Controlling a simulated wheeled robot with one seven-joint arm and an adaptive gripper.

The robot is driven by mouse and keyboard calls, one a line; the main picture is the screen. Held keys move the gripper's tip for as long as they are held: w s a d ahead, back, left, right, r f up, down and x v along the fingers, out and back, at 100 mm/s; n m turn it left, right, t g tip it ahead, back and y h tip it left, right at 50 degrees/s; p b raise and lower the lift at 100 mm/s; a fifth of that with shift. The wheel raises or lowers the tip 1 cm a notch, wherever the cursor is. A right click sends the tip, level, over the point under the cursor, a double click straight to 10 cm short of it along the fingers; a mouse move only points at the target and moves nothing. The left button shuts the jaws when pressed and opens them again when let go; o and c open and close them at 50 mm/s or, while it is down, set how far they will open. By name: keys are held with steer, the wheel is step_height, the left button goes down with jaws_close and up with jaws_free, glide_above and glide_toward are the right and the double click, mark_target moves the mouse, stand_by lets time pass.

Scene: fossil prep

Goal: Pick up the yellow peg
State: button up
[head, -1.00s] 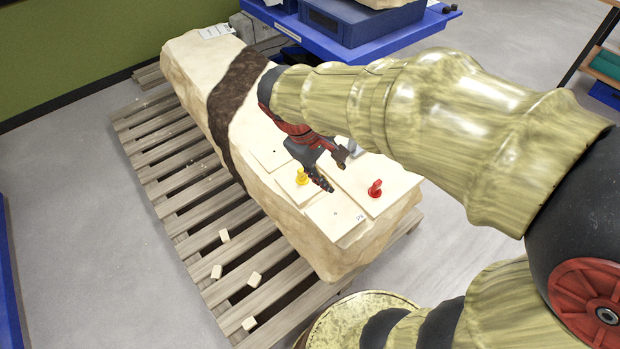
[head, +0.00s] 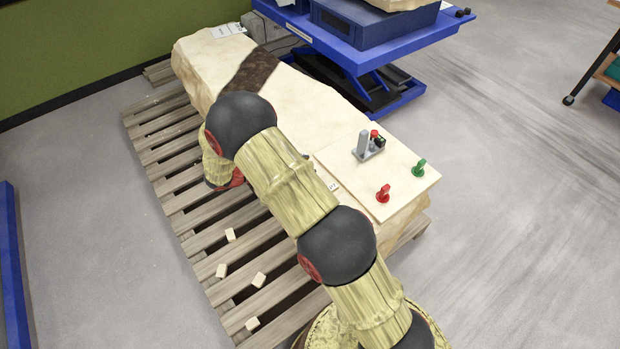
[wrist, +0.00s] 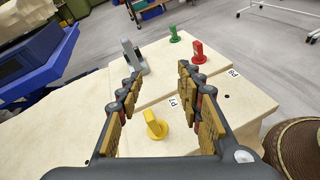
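The yellow peg (wrist: 154,124) shows in the wrist view, upright on a pale board on the big block. It lies low in the picture between my gripper's two fingers, apart from both. My gripper (wrist: 159,78) is open with nothing held, its fingers spread wide. In the head view my arm hides both the yellow peg and the gripper's fingers.
A red peg (head: 383,193), a green peg (head: 418,168) and a grey holder (head: 368,150) stand on a board at the block's right end. The block (head: 316,98) rests on a wooden pallet (head: 180,185). A blue lift table (head: 345,55) stands behind.

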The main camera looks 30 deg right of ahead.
steer(key=w+a+f+n+t+h, duration=0.1)
steer(key=f+n, duration=0.1)
steer(key=f, duration=0.2)
steer(key=w+f+n+t+h, duration=0.1)
steer(key=f, duration=0.3)
steer(key=w+a+f+n+t+h, duration=0.1)
steer(key=f+n+t, duration=0.1)
steer(key=f, duration=0.2)
steer(key=shift+w+a+f+n, duration=0.2)
steer(key=shift+a+f+n, duration=0.1)
steer(key=shift+f, duration=0.25)
steer(key=d, duration=0.2)
steer(key=w+d+b, duration=0.1)
steer(key=d, duration=0.1)
steer(key=d+b, duration=0.1)
steer(key=d, duration=0.2)
steer(key=shift+w+f, duration=0.25)
steer(key=shift+f, duration=0.15)
steer(key=shift+d, duration=0.25)
steer(key=shift+r, duration=0.1)
steer(key=shift+c, duration=1)
steer(key=c, duration=0.7)
jaws_close()
